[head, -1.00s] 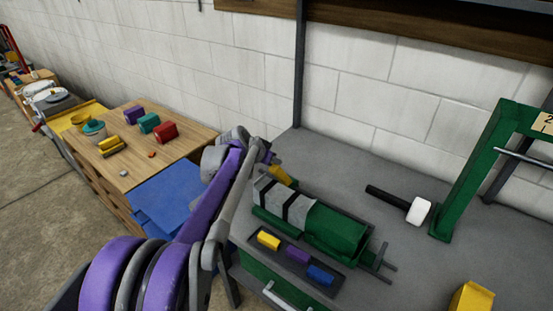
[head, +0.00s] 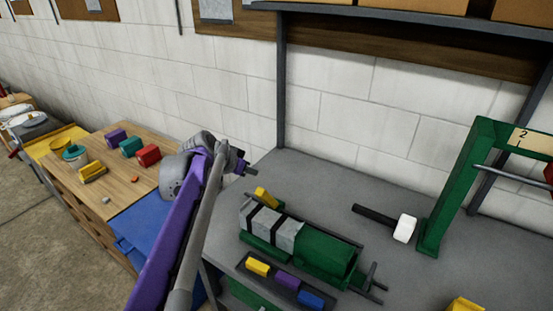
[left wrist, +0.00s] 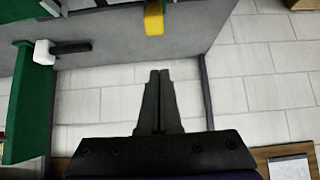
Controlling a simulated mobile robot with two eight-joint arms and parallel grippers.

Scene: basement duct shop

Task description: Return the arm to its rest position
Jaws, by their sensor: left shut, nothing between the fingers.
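My left arm comes in from the lower left of the head view, and its gripper (head: 252,172) is above the back left part of the grey bench (head: 310,170). In the left wrist view the two dark fingers (left wrist: 160,73) are together with nothing between them, pointing at the yellow piece (left wrist: 154,22) but apart from it. That yellow piece also shows in the head view (head: 266,197), by the green and grey machine (head: 325,252). My right gripper is not in view.
A mallet with a white head (head: 404,228) lies on the bench beside a green frame (head: 440,205). A tray with yellow, purple and blue blocks (head: 287,282) is in front of the machine. A wooden table (head: 125,185) with coloured parts stands left. The block wall (head: 340,90) is behind.

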